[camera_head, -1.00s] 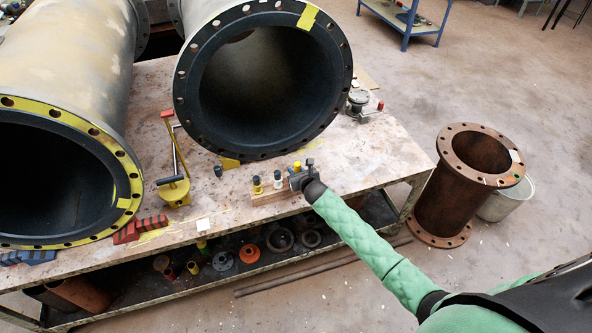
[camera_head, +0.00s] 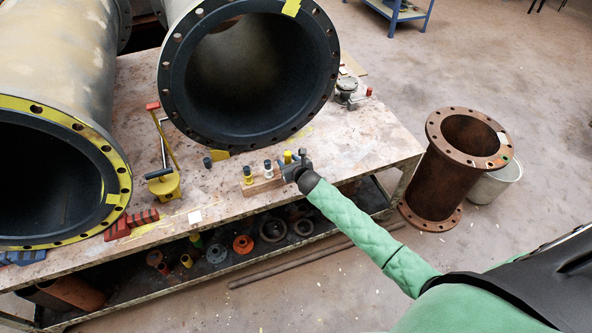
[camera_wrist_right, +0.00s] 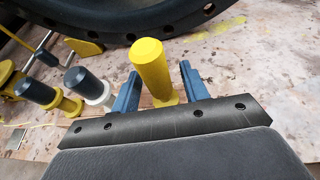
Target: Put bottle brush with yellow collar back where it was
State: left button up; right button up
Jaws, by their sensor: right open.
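Three handled pieces stand upright in a row on a wooden block (camera_head: 262,187). The left one, with a dark handle and yellow collar (camera_head: 247,174), also shows in the right wrist view (camera_wrist_right: 36,91). The middle one has a dark handle and white collar (camera_wrist_right: 86,84). The right one has a yellow handle (camera_wrist_right: 152,66) with yellow at its foot; it stands between the fingers of my right gripper (camera_wrist_right: 160,88). That gripper is open, a finger on each side with gaps visible. It also shows in the head view (camera_head: 294,162). Brush bristles are hidden.
A large flanged pipe (camera_head: 170,85) stands close behind the block. A yellow-based tool (camera_head: 164,186) and a small dark peg (camera_head: 208,162) are to the left. The tabletop right of my gripper (camera_head: 365,145) is clear. A rusty pipe (camera_head: 440,185) stands on the floor.

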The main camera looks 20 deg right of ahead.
jog(key=b+v, duration=0.2)
jog(key=v, duration=0.8)
jog(key=s+f+m+g+h, duration=0.1)
jog(key=s+f+m+g, duration=0.1)
jog(key=s+f+m, duration=0.5)
jog(key=s+f+m+g, duration=0.25)
jog(key=f+m, duration=0.25)
jog(key=f, duration=0.4)
jog(key=s+f+m+g+h, duration=0.1)
jog(key=s+f+m, duration=0.5)
jog(key=f, duration=0.2)
pick_arm(q)
notch_tip(320, 180, up, 5)
jog(key=w+d, duration=0.2)
jog(key=shift+w+d+r, duration=0.2)
jog(key=shift+w, duration=0.1)
pick_arm(e)
jog(key=s+a+f+m+g, duration=0.3)
jog(key=s+f+m, duration=0.5)
jog(key=s, duration=0.6)
jog(key=s+a+f+m+g, duration=0.2)
jog(key=s+f+m, duration=0.7)
jog(key=s, duration=0.5)
notch_tip(320, 180, down, 2)
jog(key=shift+a+f+g+y, duration=0.15)
jog(key=shift+a+g+y, duration=0.25)
jog(key=shift+g, duration=0.15)
